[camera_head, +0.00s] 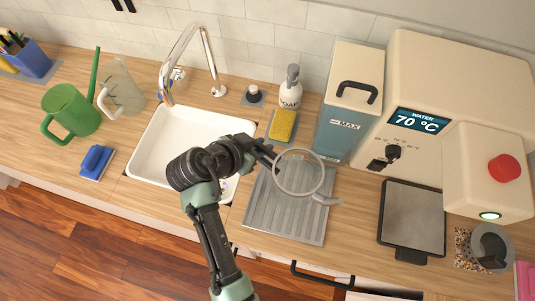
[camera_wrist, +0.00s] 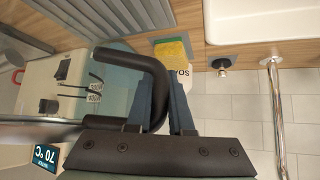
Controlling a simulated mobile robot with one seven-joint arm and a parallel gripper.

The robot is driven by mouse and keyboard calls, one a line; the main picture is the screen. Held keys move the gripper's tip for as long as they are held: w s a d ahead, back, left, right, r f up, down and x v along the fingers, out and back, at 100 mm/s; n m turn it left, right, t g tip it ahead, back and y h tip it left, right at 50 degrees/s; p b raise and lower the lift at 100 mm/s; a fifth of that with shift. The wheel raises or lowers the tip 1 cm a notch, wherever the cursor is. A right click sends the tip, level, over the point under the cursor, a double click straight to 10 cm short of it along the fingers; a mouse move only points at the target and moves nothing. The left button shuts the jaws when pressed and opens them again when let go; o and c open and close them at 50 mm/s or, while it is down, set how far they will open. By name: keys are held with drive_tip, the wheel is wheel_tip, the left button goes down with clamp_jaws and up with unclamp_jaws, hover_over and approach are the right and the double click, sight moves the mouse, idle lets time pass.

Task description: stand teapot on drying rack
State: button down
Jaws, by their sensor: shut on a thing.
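The teapot (camera_head: 299,193) looks like clear glass with a pale round rim and a short spout pointing right. My gripper (camera_head: 270,157) is shut on its handle and holds it over the back part of the drying rack (camera_head: 283,226), a grey ribbed tray right of the sink. In the wrist view the black handle (camera_wrist: 155,68) passes between the blue fingers of my gripper (camera_wrist: 163,98). The rack's ribs (camera_wrist: 95,22) show at the upper left there. The gap between the teapot's base and the rack cannot be judged.
A white sink (camera_head: 150,150) lies left of the rack. A yellow sponge (camera_head: 283,124) and soap bottle (camera_head: 290,90) stand behind it. A teal MAX container (camera_head: 345,125) and a water machine (camera_head: 415,85) stand behind right. A dark flat tray (camera_head: 412,218) lies to the right.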

drive_tip(key=shift+f, duration=2.95)
drive_tip(key=shift+f, duration=0.15)
drive_tip(key=c, duration=1.3)
unclamp_jaws()
drive_tip(key=shift+f, duration=0.1)
drive_tip(key=o, duration=0.5)
drive_tip(key=shift+r, duration=0.2)
